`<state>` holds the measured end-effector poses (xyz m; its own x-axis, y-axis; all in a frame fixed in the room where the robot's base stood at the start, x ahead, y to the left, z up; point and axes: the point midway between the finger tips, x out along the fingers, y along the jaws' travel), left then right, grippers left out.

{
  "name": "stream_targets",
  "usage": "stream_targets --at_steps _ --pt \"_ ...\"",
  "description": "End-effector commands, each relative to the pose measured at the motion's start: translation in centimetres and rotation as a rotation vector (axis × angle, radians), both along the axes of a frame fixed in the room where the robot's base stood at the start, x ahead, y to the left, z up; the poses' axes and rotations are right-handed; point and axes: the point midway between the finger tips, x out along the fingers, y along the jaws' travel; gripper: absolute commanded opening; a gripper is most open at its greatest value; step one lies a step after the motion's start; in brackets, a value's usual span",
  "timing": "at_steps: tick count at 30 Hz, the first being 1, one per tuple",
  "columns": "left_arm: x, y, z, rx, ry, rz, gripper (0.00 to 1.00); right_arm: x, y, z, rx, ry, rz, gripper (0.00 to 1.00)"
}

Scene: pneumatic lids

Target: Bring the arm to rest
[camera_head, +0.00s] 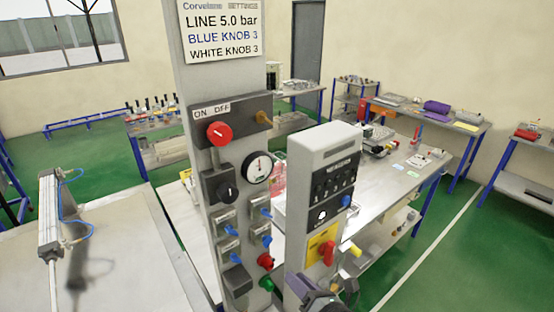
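The tall grey panel (196,75) stands left of the box and carries a red knob (219,133), a round gauge (258,168), a black knob (226,192) and several blue-levered valves.
A pneumatic cylinder (49,213) with a blue hose stands upright at left on a grey bench (120,250). The control box has a red handle on a yellow plate (321,246). A long workbench (385,190) with small parts stands behind. Green floor (480,250) is free at right.

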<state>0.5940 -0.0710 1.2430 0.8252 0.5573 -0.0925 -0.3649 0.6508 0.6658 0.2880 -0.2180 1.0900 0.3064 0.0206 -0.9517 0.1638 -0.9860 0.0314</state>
Motion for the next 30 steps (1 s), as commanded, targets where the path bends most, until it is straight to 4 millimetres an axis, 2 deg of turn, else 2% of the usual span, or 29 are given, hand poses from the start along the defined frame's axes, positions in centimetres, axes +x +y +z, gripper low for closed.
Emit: stream_targets --at_steps 5,9,13,16,20,23,27,30 --pt "-4.9 -1.9 -4.8 -0.357 0.123 0.028 0.32 0.0 -0.1 1.4 -0.005 0.000 0.004 0.43" --pt "-10.1 -3.2 -7.9 -0.776 0.224 0.162 0.32 0.0 -0.2 2.8 -0.007 0.000 0.005 0.43" --pt "-14.1 -3.2 -9.2 -1.164 0.270 0.390 0.32 0.0 -0.2 4.1 -0.007 0.000 0.005 0.43" --pt "-16.5 -2.0 -9.4 -1.427 0.258 0.616 0.32 0.0 -0.2 5.0 -0.007 -0.001 0.004 0.43" --pt "-18.9 1.2 -9.4 -1.716 0.168 0.953 0.32 0.0 -0.1 6.2 -0.007 -0.001 0.004 0.43" --pt "-20.5 5.0 -9.2 -1.890 0.037 1.228 0.32 0.0 -0.1 7.2 -0.005 -0.001 0.003 0.43" --pt "-22.9 11.6 -8.8 -2.057 -0.241 1.591 0.32 0.0 -0.1 8.4 -0.002 0.000 0.001 0.43" --pt "-24.9 16.6 -8.1 -2.124 -0.477 1.795 0.32 0.0 0.0 9.2 0.000 -0.001 0.000 0.43"
